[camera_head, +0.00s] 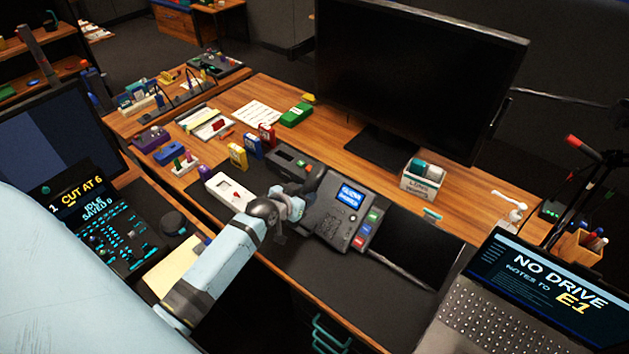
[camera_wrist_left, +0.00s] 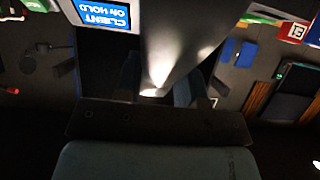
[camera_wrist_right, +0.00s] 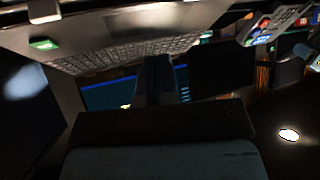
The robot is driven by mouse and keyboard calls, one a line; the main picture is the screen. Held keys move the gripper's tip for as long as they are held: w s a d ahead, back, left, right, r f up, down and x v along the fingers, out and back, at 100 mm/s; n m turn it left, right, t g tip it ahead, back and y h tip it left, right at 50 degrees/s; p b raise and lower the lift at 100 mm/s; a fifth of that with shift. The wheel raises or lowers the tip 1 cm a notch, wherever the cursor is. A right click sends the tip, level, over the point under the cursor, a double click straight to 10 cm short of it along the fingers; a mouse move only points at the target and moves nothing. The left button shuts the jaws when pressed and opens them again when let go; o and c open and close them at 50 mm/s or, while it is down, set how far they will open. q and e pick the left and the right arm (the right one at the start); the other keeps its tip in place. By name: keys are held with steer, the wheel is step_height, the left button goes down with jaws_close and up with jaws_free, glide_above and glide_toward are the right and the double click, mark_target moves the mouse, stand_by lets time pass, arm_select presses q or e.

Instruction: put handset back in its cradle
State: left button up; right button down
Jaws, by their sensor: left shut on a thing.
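The grey desk phone (camera_head: 329,217) sits on the dark desk mat. Its lit blue screen (camera_head: 349,195) also shows in the left wrist view (camera_wrist_left: 103,14), reading "CLIENT ON HOLD". My left gripper (camera_head: 293,208) is at the phone's left side, shut on the dark grey handset (camera_wrist_left: 180,45), which fills the middle of the left wrist view. In the head view the gripper and arm hide much of the handset and cradle area; I cannot tell whether the handset touches the cradle. My right gripper (camera_wrist_right: 163,80) is seen only in its wrist view, fingers close together, with nothing visible between them.
A large monitor (camera_head: 415,75) stands behind the phone. A labelled box (camera_head: 422,181) is at its right, a laptop (camera_head: 510,300) at the front right. A white tray (camera_head: 229,191) and a dark device (camera_head: 290,162) lie left of the phone.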

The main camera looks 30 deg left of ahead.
mark_target(321, 195)
stand_by(0.3)
arm_select(q)
steer(key=shift+s+r+p, duration=0.1)
steer(key=shift+p, duration=0.3)
steer(key=shift+w+f+b, duration=0.4)
steer(key=shift+f+b, duration=0.15)
steer(key=shift+f, duration=0.1)
steer(key=shift+w+d+f+b, duration=0.15)
steer(key=shift+w+f+b, duration=1.15)
steer(key=shift+w+f, duration=0.6)
steer(key=shift+f, duration=0.15)
steer(key=shift+w+f, duration=0.1)
steer(key=shift+w+f, duration=0.2)
steer(key=shift+f, duration=0.05)
